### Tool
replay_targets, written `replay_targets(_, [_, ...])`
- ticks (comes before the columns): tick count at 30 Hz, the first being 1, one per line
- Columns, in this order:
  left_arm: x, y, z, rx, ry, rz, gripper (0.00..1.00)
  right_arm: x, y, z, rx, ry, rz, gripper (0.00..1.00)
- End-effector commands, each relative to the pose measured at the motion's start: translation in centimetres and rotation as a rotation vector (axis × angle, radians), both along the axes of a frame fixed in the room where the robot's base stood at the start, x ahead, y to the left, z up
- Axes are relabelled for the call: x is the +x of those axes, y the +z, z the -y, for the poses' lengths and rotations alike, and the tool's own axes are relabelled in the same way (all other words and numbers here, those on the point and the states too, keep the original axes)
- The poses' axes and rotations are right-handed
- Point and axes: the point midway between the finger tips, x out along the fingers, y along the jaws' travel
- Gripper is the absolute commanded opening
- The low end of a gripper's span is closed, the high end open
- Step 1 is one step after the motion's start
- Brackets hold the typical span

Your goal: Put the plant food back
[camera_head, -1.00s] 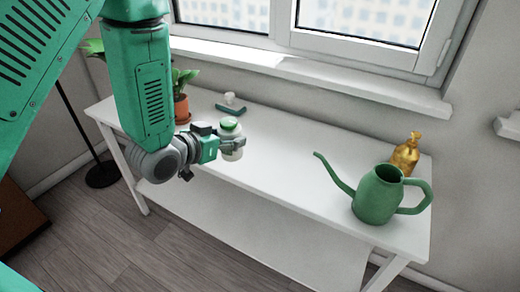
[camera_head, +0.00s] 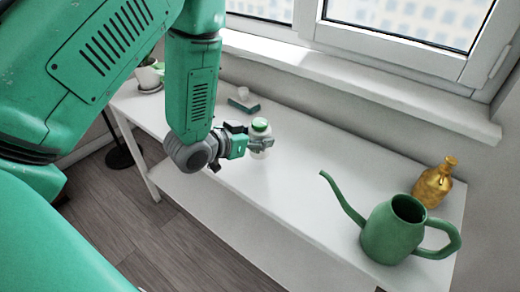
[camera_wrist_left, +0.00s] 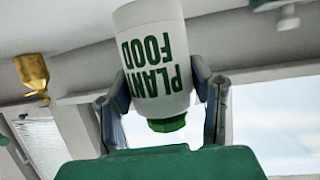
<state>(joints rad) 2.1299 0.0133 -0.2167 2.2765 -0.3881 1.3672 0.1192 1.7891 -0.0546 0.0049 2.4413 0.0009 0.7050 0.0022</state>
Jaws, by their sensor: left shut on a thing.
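The plant food (camera_head: 261,133) is a white bottle with a green cap, above or on the white table in the head view. In the left wrist view the plant food (camera_wrist_left: 154,62) shows upside down, with green "PLANT FOOD" lettering. My left gripper (camera_head: 258,144) is shut on it, with a finger on each side of the bottle, as the left wrist view (camera_wrist_left: 163,100) shows. The bottle stands upright; I cannot tell whether its base touches the table. My right gripper is not in view.
A green watering can (camera_head: 391,231) and a gold bottle (camera_head: 433,182) stand at the table's right end. A small dark green item (camera_head: 244,105) lies behind the plant food, and a potted plant (camera_head: 149,75) stands at the far left. The table's middle (camera_head: 300,170) is clear.

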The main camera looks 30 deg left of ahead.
Motion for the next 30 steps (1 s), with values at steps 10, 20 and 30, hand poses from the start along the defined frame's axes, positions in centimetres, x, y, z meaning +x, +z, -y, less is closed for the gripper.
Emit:
replay_targets(10, [0.0, -3.8, 0.1, 0.001, 0.0, -0.001, 0.15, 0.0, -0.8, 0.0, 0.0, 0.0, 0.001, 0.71])
replay_targets(20, [0.0, -4.1, 0.0, 0.0, 0.0, 0.001, 0.15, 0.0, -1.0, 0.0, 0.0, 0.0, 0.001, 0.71])
replay_targets(30, [0.0, -3.9, 0.1, 0.0, -0.001, 0.0, 0.68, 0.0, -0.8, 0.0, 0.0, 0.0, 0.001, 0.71])
